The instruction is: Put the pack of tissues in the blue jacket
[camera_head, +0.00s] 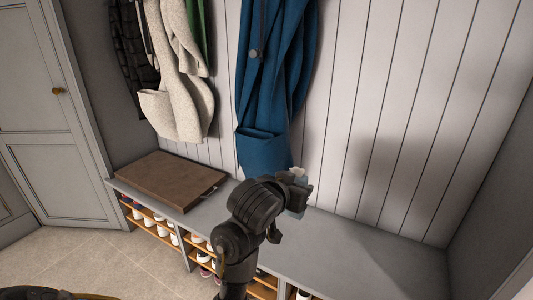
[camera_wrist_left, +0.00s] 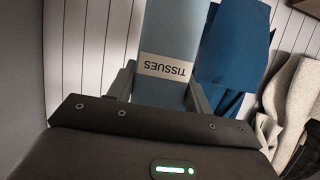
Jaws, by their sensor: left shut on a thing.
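The blue jacket (camera_head: 268,85) hangs on the panelled wall in the head view, with a patch pocket (camera_head: 262,150) low on its front. It also shows in the left wrist view (camera_wrist_left: 232,45), beside the pack. The pack of tissues (camera_wrist_left: 172,35) is light blue with a white label that reads TISSUES, upside down there. My left gripper (camera_head: 298,190) is shut on the pack, one finger on each side. It is above the bench, to the lower right of the pocket and apart from it. My arm hides most of the pack in the head view. My right gripper is not in view.
A cream fleece (camera_head: 180,100), a dark puffer jacket and a green garment hang to the left. The bench's right part is clear. A side wall stands at right.

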